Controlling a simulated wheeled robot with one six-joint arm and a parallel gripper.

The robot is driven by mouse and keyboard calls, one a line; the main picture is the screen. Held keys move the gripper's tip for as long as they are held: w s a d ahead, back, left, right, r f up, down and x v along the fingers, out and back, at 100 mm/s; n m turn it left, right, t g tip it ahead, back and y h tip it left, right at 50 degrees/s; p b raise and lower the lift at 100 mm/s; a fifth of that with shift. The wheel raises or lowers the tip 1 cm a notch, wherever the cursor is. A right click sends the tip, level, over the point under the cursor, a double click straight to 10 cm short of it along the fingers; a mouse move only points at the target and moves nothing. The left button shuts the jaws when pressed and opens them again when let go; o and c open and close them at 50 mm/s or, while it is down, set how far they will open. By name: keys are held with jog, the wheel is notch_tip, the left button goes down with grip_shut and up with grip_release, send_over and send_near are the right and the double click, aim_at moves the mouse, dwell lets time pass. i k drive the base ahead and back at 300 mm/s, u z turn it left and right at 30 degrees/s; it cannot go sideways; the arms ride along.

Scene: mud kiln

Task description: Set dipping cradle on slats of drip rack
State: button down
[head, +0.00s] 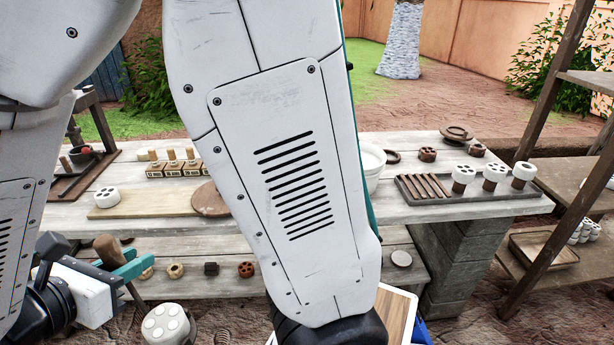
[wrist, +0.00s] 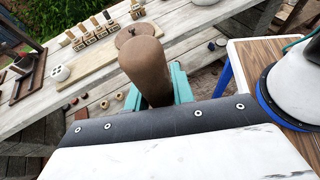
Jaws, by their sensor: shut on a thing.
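My gripper (head: 122,264), with teal fingers, is at the lower left of the head view, in front of the bench. It is shut on a brown rounded handle (head: 108,246), which looks like that of the dipping cradle. The handle fills the middle of the wrist view (wrist: 145,65), between the teal jaws (wrist: 163,88). A thin rod slopes down from it towards a white round piece (head: 166,326); I cannot tell if they are joined. The drip rack (head: 403,192) is a dark tray on the bench's right end, with bare slats on its left and several white-topped brown pieces on its right.
My arm crosses the head view and hides the bench middle. A white bowl (head: 372,168) shows partly behind it. On the bench's left are a white holed piece (head: 105,197), a pale board (head: 140,208) and small labelled blocks (head: 172,168). A shelf unit (head: 556,130) stands at the right.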

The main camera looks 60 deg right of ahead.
aim_at(424, 184)
jog(key=u, duration=0.15)
jog(key=k, duration=0.8)
jog(key=z, duration=2.15)
jog(key=i, duration=0.5)
